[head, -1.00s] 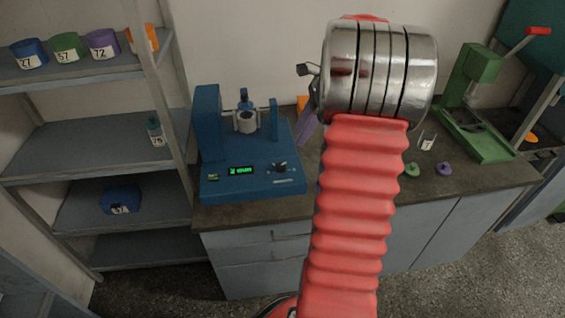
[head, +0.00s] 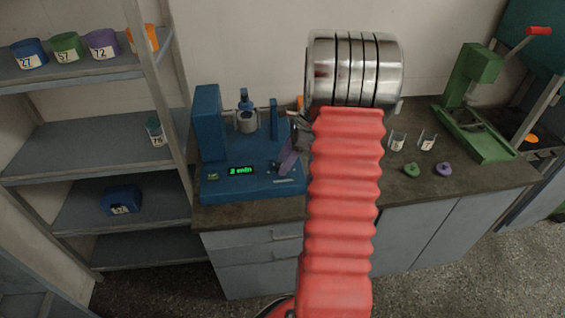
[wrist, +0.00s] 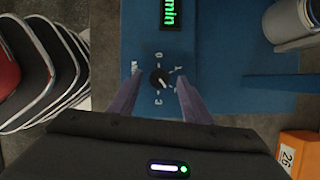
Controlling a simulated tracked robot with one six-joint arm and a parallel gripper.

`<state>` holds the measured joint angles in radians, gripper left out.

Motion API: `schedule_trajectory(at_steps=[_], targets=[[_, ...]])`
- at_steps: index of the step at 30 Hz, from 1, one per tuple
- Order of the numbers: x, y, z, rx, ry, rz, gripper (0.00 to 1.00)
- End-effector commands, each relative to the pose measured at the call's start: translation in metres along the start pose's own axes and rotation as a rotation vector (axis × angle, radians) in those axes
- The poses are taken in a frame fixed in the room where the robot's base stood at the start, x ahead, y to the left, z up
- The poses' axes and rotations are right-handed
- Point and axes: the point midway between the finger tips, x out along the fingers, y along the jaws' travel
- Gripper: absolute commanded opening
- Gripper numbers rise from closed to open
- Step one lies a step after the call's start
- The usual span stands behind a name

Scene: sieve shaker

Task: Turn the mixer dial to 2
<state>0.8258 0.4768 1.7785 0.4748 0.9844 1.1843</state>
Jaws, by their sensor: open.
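The blue mixer (head: 222,178) stands on the bench, with a green lit display (head: 241,170) that seems to read "2 min". Its small black dial (wrist: 159,78) shows in the wrist view, ringed by white marks on the blue panel. I cannot tell for sure which mark it points to. My gripper (wrist: 157,88) is open, with one purple finger on each side of the dial and gaps between.
A metal mixing cup (head: 246,122) sits in the mixer. An orange block labelled 26 (wrist: 299,153) is close by on the right in the wrist view. Glass beakers (head: 397,141), green and purple lids and a green press (head: 480,120) stand right. A shelf with coloured containers is left.

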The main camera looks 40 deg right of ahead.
Motion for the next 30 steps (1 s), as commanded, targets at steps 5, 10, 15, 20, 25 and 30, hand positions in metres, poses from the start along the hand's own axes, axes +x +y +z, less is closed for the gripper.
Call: schedule_trajectory(at_steps=[5, 10, 15, 20, 25, 30], targets=[[0.0072, -0.0003, 0.0001, 0.000, 0.000, -0.002, 0.45], [0.0073, -0.0004, 0.0001, 0.000, 0.000, -0.002, 0.45], [0.0071, -0.0003, 0.0001, 0.000, 0.000, -0.002, 0.37], [0.0070, -0.0004, 0.0000, 0.001, 0.000, -0.002, 0.26], [0.0069, -0.0008, 0.0000, 0.001, 0.000, -0.003, 0.14], [0.0067, -0.0013, -0.0001, 0.000, 0.001, -0.004, 0.04]])
